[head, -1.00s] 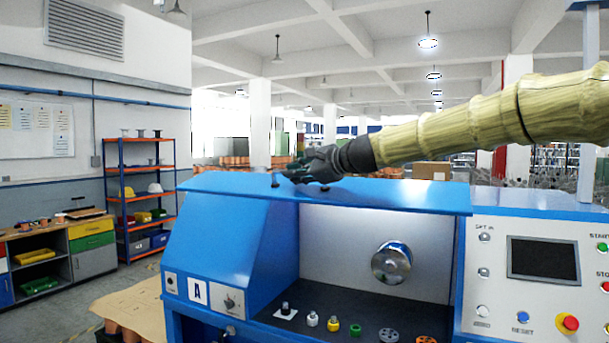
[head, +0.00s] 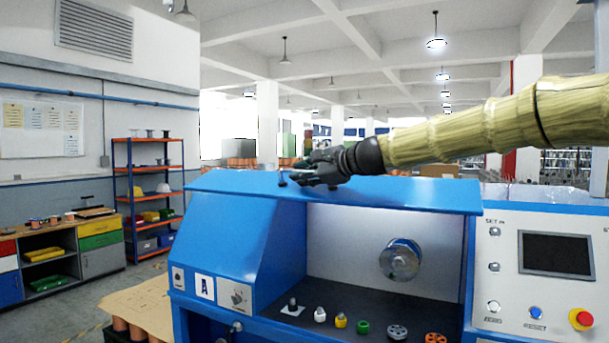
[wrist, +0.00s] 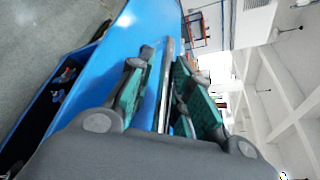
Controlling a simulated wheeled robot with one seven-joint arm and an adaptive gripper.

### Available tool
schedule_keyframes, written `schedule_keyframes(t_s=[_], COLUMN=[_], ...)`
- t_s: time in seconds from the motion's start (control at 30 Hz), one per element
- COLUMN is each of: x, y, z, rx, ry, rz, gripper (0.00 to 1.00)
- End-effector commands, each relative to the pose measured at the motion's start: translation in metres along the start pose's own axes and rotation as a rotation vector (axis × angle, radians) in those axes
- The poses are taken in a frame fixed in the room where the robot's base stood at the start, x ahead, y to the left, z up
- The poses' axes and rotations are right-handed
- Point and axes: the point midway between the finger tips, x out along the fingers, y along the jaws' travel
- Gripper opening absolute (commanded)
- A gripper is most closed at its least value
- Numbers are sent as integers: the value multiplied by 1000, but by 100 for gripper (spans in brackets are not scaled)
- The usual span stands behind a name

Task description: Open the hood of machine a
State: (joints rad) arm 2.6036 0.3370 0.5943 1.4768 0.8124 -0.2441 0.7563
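Machine a is the blue cabinet with the "A" label (head: 205,287). Its blue hood (head: 400,193) is the broad panel along the top, above the open-fronted work bay. My gripper (head: 300,174) is above the hood's left half, with dark handle posts close by. In the wrist view, a grey metal bar (wrist: 166,75) runs between the two green-padded fingers of my gripper (wrist: 168,85). The fingers are apart, with blue surface showing between the left finger and the bar. I cannot tell whether the right finger touches the bar.
In the bay are a metal spindle disc (head: 400,259) and a row of small pulleys and fittings, among them a green one (head: 363,327). A control panel (head: 540,260) stands at the right. Orange shelves (head: 148,200) and a workbench (head: 62,250) are at the left, with open floor before them.

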Motion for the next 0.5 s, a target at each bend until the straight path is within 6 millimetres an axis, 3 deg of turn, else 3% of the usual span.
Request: schedule_keyframes(t_s=[0.27, 0.5], x=[-8, -47], y=[0, 0], z=[0, 0], rx=[1, 0], ry=[0, 0], rz=[0, -1], gripper=[21, 21])
